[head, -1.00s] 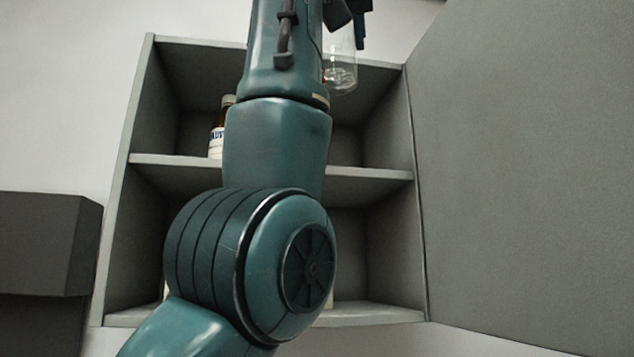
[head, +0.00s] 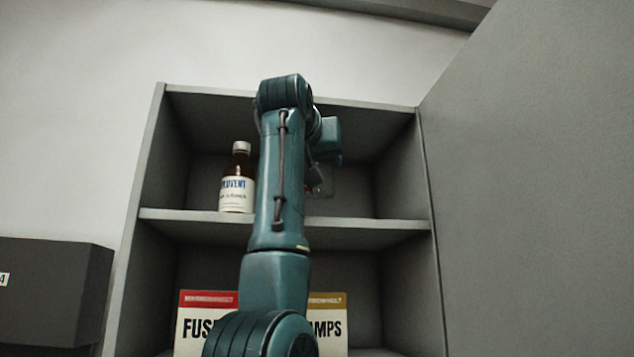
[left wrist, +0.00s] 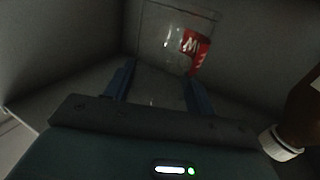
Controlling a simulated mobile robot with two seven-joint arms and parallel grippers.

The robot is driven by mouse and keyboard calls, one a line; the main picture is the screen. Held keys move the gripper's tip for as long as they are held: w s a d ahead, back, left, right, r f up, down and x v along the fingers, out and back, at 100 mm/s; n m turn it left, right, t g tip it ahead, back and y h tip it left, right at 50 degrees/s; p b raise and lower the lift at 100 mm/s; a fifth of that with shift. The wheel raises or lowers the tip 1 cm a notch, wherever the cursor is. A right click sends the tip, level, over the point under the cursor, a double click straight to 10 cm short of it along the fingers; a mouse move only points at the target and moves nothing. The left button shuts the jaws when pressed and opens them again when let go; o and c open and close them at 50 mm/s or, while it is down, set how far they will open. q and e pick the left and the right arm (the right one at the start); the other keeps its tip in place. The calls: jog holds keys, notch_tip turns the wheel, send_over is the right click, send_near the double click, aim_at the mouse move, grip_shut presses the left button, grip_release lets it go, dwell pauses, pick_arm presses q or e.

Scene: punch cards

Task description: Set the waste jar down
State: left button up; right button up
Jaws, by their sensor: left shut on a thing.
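The waste jar (left wrist: 160,42) is clear glass with a red label bearing white letters, partly seen. In the left wrist view it stands between the two blue fingers of my left gripper (left wrist: 160,90), which is shut on it. In the head view my left gripper (head: 318,172) is inside the upper compartment of the grey cabinet. The jar (head: 327,187) shows faintly there, mostly hidden by my arm, over the middle shelf (head: 370,224). I cannot tell whether its base touches the shelf. My right gripper is not in view.
A brown solvent bottle (head: 237,185) with a white cap stands on the same shelf, left of my arm; it also shows in the left wrist view (left wrist: 290,132). Two labelled boxes stand below, a red-topped one (head: 195,320) and a tan-topped one (head: 330,325). The shelf's right part looks clear.

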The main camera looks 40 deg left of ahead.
aim_at(317, 187)
pick_arm(q)
jog(key=shift+d+f, duration=0.15)
jog(key=shift+f, duration=2.05)
jog(key=shift+w+a+f, duration=0.1)
jog(key=shift+a+f, duration=0.1)
jog(key=shift+f, duration=0.25)
jog(key=shift+f, duration=0.15)
jog(key=o, duration=1.2)
jog(key=shift+c, duration=0.2)
